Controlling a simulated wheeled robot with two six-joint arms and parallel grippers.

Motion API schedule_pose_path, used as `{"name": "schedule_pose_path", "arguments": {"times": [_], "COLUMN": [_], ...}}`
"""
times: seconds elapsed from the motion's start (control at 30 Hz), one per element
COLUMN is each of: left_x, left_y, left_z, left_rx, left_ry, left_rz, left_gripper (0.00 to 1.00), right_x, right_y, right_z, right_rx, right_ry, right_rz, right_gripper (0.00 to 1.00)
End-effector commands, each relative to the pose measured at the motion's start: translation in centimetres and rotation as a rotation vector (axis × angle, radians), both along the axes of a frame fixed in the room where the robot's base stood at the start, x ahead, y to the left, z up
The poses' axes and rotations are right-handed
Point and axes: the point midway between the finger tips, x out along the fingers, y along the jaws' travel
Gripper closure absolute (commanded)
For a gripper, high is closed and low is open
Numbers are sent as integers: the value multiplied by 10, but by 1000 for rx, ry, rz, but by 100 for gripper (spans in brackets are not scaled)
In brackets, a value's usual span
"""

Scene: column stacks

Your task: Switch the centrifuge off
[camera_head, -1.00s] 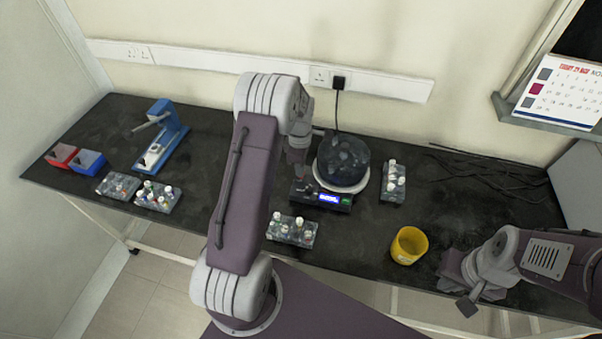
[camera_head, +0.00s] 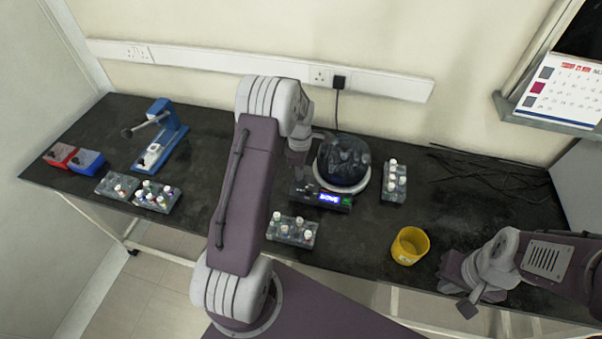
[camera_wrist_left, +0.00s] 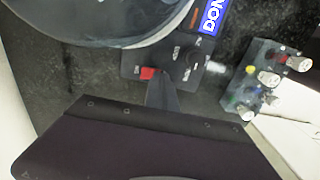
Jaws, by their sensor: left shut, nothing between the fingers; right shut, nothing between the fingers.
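The centrifuge (camera_head: 343,160) stands on the dark bench, a round bowl with a clear dark dome and a front control panel. Its blue display reads DONE in the left wrist view (camera_wrist_left: 212,17). A red switch (camera_wrist_left: 148,73) sits on the panel beside a round knob (camera_wrist_left: 195,61). My left gripper (camera_wrist_left: 161,92) is shut and empty, its fingertips right by the red switch; whether they touch it I cannot tell. In the head view the left gripper (camera_head: 302,182) is at the panel's left end. My right gripper (camera_head: 468,303) is shut and empty at the bench's front right.
A vial rack (camera_head: 292,231) stands in front of the centrifuge and another (camera_head: 394,181) to its right. A yellow cup (camera_head: 409,246) is near the right gripper. Further racks (camera_head: 157,196), a blue device (camera_head: 160,140) and red and blue boxes (camera_head: 75,158) are at left. Cables lie at right.

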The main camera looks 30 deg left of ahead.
Motion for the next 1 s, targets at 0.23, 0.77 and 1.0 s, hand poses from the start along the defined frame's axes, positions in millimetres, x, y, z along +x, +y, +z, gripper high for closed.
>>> {"name": "schedule_pose_path", "arguments": {"times": [0.23,0.77,1.0], "left_x": [0,0,0], "left_y": [0,0,0], "left_z": [-1,49,48], "left_rx": [0,0,0], "left_ry": [-1,-1,-1], "left_rz": [0,0,0], "left_gripper": [100,100,100], "right_x": [0,0,0], "right_y": [0,0,0], "right_z": [0,44,43], "right_rx": [0,0,0], "right_ry": [0,0,0], "right_rz": [0,0,0], "right_gripper": [100,100,100]}}
